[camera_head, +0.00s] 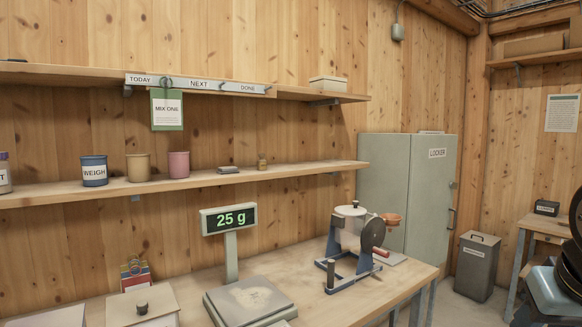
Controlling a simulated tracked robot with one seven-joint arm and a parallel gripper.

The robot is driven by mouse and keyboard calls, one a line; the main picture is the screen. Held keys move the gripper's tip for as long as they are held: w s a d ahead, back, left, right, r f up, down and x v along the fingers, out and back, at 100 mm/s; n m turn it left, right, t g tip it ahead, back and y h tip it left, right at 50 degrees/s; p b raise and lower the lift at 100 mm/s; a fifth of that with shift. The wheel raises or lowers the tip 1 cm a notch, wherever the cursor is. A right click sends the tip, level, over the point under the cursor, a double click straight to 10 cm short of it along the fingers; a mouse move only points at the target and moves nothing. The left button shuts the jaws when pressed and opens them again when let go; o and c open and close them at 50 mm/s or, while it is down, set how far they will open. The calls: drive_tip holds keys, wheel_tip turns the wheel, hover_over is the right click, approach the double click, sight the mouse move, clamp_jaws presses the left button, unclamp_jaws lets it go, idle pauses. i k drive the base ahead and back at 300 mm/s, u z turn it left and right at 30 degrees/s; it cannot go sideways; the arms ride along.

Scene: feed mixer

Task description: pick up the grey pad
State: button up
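A small flat grey item (228,169), which looks like the grey pad, lies on the lower wall shelf (330,167). It sits between a pink cup (179,165) and a small amber jar (262,162), apart from both. It is too small in the picture to tell its details. My gripper does not show in this view. Dark rounded parts at the right edge look like part of my arm.
Below, the bench holds a scale (248,298) with a display reading 25 g (229,218) and a hand-cranked mixer (350,240). A locker (405,185) stands right.

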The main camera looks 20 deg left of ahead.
sight(224, 170)
drive_tip(key=u, duration=0.05)
drive_tip(key=i, duration=1.35)
drive_tip(key=u, duration=0.7)
drive_tip(key=i, duration=0.55)
drive_tip(key=u, duration=0.3)
drive_tip(key=k, duration=0.8)
drive_tip(key=u, duration=0.25)
drive_tip(key=i, duration=0.8)
drive_tip(key=z, duration=0.15)
